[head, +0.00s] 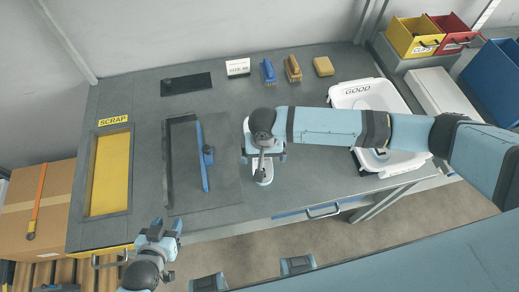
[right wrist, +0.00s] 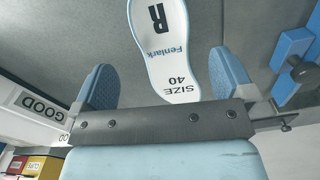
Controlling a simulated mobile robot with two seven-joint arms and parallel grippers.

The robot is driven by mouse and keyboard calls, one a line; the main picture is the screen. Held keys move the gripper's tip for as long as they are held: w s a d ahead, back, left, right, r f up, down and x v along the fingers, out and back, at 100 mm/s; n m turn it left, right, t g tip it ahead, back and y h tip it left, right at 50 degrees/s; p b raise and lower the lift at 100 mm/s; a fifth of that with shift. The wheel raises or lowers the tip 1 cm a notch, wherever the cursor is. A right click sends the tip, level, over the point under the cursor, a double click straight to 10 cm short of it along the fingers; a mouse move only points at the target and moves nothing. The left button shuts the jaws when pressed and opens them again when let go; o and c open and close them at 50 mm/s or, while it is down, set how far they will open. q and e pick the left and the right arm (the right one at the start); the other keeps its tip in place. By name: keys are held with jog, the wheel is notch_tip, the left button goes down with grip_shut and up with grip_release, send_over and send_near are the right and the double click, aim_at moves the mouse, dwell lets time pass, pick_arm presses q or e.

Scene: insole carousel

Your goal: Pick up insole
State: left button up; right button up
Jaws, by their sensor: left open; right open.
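A white insole (right wrist: 160,60) printed "R", "Fenlark" and "SIZE 40" appears between the open blue fingers of my right gripper (right wrist: 164,82) in the right wrist view. In the head view the insole (head: 264,178) lies on the grey bench, partly hidden beneath my right gripper (head: 263,158). The fingers are apart, one on each side of it; I cannot tell how high they are above the bench. My left gripper (head: 158,231) is open and empty in front of the bench's front edge, far from the insole.
A blue-handled bar (head: 203,160) lies on a dark plate left of the insole. A yellow SCRAP opening (head: 109,173) is at left. A white GOOD tray (head: 345,97) stands right, partly behind my right arm. Brushes (head: 292,68) and a sponge (head: 323,66) are at the back.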

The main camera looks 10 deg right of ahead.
jog(key=f, duration=0.5)
jog(key=shift+w+f, duration=0.25)
jog(key=shift+f, duration=0.05)
jog(key=shift+c, duration=0.5)
jog(key=c, duration=0.9)
